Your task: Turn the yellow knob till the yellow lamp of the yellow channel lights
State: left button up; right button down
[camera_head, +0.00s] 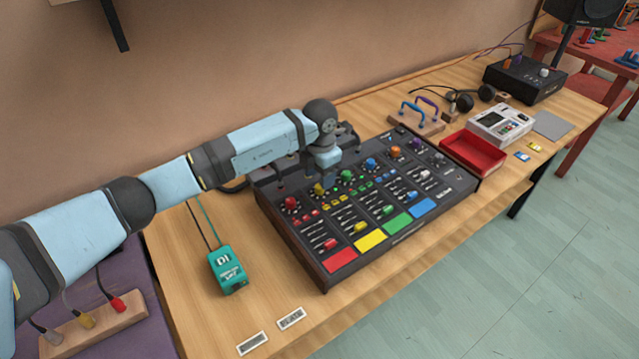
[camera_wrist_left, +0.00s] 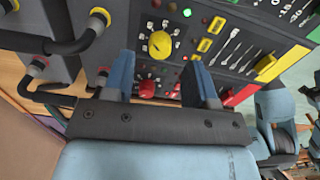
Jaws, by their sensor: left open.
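The yellow knob (camera_head: 319,189) stands on the black mixing console (camera_head: 303,252), in the column above the yellow pad (camera_head: 371,241). In the left wrist view the yellow knob (camera_wrist_left: 160,45) shows as a round cap with a dark pointer mark. My left gripper (camera_head: 327,163) is over the back part of the console. In the left wrist view its fingers (camera_wrist_left: 159,65) are apart with nothing between them, and the knob appears just beyond the tips. I cannot tell which small light is the yellow lamp or whether it is lit. My right gripper is out of view.
Red (camera_head: 291,204), green (camera_head: 347,176) and blue (camera_head: 371,164) knobs stand near the yellow one. Black cable plugs (camera_wrist_left: 70,40) rise behind the console. A teal box (camera_head: 227,270) lies left of it, and a red tray (camera_head: 472,152) stands right.

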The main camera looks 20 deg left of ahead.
pick_arm(q)
notch_tip(320, 180, down, 2)
jog(key=shift+f, duration=0.75)
jog(key=c, duration=0.9)
jog(key=shift+m+b, duration=0.3)
